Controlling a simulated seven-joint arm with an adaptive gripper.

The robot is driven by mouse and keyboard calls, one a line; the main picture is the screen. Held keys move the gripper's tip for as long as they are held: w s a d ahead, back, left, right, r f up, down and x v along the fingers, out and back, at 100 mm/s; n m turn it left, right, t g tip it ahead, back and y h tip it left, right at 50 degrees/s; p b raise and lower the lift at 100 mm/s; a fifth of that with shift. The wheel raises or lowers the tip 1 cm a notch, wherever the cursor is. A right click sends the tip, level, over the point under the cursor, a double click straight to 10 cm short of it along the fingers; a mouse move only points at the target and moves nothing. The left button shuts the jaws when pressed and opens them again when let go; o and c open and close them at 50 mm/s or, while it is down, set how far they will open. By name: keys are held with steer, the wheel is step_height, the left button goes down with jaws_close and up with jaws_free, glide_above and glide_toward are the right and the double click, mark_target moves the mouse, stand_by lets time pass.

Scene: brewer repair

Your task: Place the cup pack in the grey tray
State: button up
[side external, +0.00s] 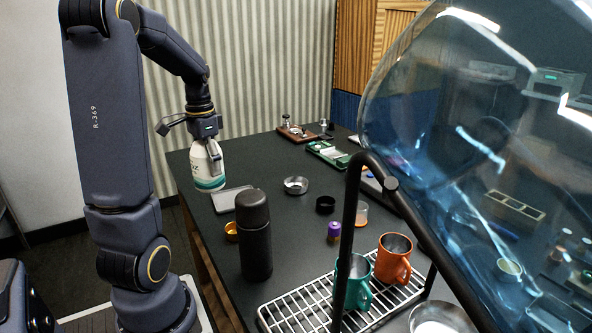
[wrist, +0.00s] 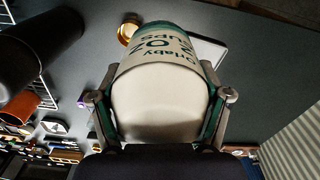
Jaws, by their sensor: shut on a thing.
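The cup pack (side external: 207,170) is a white cylinder with a teal band and dark lettering. My gripper (side external: 213,158) is shut on it, with one finger on each side in the wrist view (wrist: 162,98). The pack hangs near the table's far-left edge, close to upright with a slight tilt. A flat grey tray (side external: 229,199) lies on the dark table just below and right of the pack in the side view. In the wrist view part of the grey tray (wrist: 212,50) shows behind the pack, which hides the rest. The gap between pack and tray is hard to judge.
A black cylinder (side external: 254,240) stands in front of the tray, beside a small brass cup (side external: 232,232). A metal bowl (side external: 296,185) sits to the tray's right. A wire rack (side external: 300,309) with teal and orange mugs (side external: 393,259) is nearer. A large blue transparent shape (side external: 450,120) blocks the right.

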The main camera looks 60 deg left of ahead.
steer(key=shift+s+a, duration=0.15)
steer(key=shift+a, duration=0.35)
steer(key=w+a+f, duration=0.4)
steer(key=f, duration=0.1)
steer(key=w+a+f, duration=0.4)
steer(key=w+a, duration=0.1)
steer(key=shift+w+a+f, duration=0.15)
steer(key=shift+w+f, duration=0.1)
steer(key=shift+f, duration=1.65)
steer(key=shift+f, duration=0.15)
steer(key=o, duration=1.5)
